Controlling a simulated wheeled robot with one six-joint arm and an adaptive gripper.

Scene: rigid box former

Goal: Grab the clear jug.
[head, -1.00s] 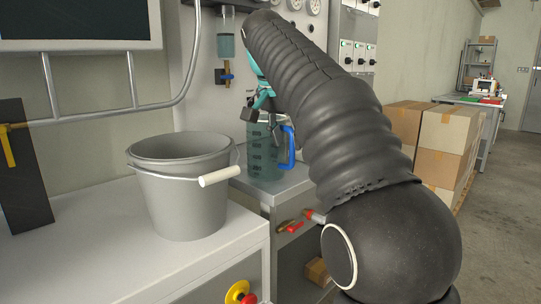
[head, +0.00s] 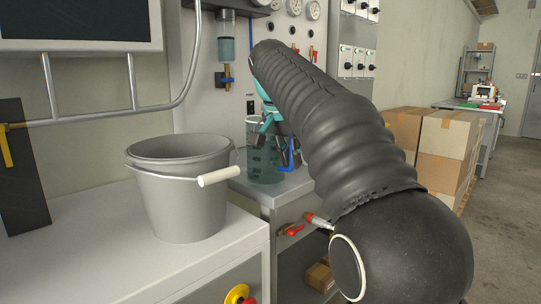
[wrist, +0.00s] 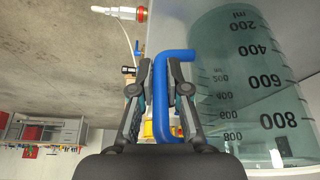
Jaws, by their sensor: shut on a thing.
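The clear jug (head: 262,166) is a see-through teal-tinted measuring jug with dark volume marks and a blue handle. In the head view it stands upright on the grey counter beyond the bucket, partly hidden by my gripper (head: 283,152). In the wrist view the jug (wrist: 255,85) fills the right side, with large volume numbers. There my gripper (wrist: 161,75) is shut on its blue handle (wrist: 176,54), one finger on each side of the bar.
A grey bucket (head: 182,200) with a white grip stands on the near worktop, left of the jug. A valve with a red handle (head: 294,230) is on the counter front below. A panel of gauges and a small tank (head: 227,40) are behind. Cardboard boxes (head: 445,135) are stacked at right.

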